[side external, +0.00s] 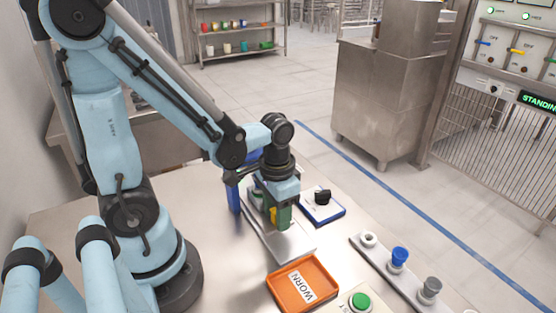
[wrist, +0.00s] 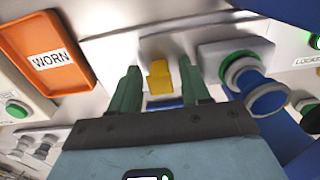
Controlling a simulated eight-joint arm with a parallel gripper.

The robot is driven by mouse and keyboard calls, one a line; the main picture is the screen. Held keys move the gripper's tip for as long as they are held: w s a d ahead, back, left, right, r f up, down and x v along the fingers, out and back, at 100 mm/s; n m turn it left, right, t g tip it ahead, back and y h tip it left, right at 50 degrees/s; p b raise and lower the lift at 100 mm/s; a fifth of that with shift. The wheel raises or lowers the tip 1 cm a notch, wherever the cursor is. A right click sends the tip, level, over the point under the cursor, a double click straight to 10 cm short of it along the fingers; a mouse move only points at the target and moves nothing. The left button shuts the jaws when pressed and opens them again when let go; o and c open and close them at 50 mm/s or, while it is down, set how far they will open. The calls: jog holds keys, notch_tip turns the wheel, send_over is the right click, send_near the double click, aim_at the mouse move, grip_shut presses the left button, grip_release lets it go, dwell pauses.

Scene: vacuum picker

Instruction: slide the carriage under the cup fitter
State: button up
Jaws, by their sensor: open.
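My gripper (side external: 275,222) points down over the steel plate (side external: 290,243), its green fingers apart. In the wrist view, a yellow tab (wrist: 160,77) stands between the fingertips (wrist: 158,82), with gaps visible on both sides. The tab appears to belong to the carriage, a grey block (wrist: 228,55) with a green ring and a blue round part (wrist: 266,97) to the right. The blue post (side external: 233,196) behind my gripper seems to be the cup fitter. Its head is mostly hidden by my wrist, so I cannot tell how the carriage lines up with it.
An orange tray (side external: 273,288) marked WORN lies in front of the plate. A black knob (side external: 322,196) on a blue-edged base stands to the right. A strip with several cups, including a blue one (side external: 399,256), and a green button (side external: 360,301) are at the front right.

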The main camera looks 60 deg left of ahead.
notch_tip(320, 180, up, 12)
dwell(0.9)
jog(key=shift+f+n, duration=2)
jog(key=shift+n, duration=1)
jog(key=shift+f+n, duration=2.05)
jog(key=shift+n, duration=0.95)
jog(key=shift+f+n, duration=2)
jog(key=shift+n, duration=1)
grip_shut()
